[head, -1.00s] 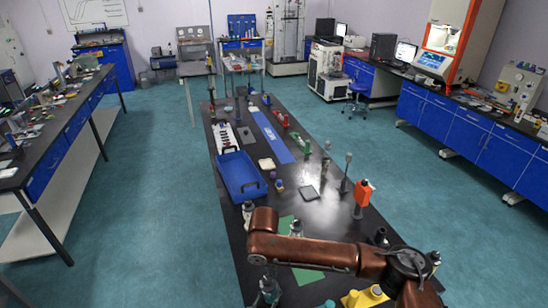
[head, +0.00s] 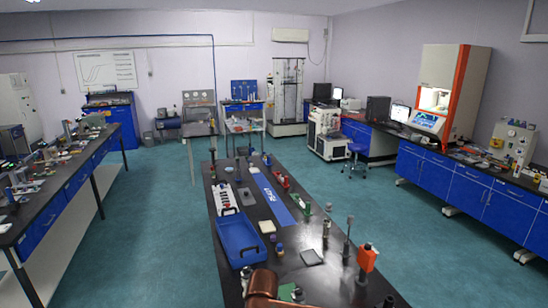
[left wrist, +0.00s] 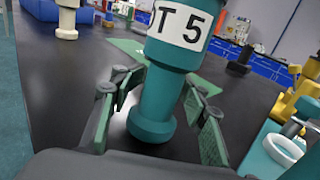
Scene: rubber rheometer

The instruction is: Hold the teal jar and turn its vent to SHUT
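In the left wrist view a teal jar (left wrist: 158,100) with a white label reading "T 5" stands on the black bench. Its top and vent are cut off by the upper edge of the picture, so the vent's setting cannot be seen. My left gripper (left wrist: 160,86) is open, with one green-padded finger on each side of the jar's narrower lower part. A gap shows at the left finger; the right finger is very close, and contact there cannot be told. My right gripper is not in view. The jar cannot be made out in the head view.
Beside the jar, to the right, are a teal-and-white round part (left wrist: 283,148) and yellow objects (left wrist: 285,105). A white bottle (left wrist: 66,22) stands behind left. In the head view the bench holds a blue tray (head: 240,247) and an orange-topped tool (head: 367,258).

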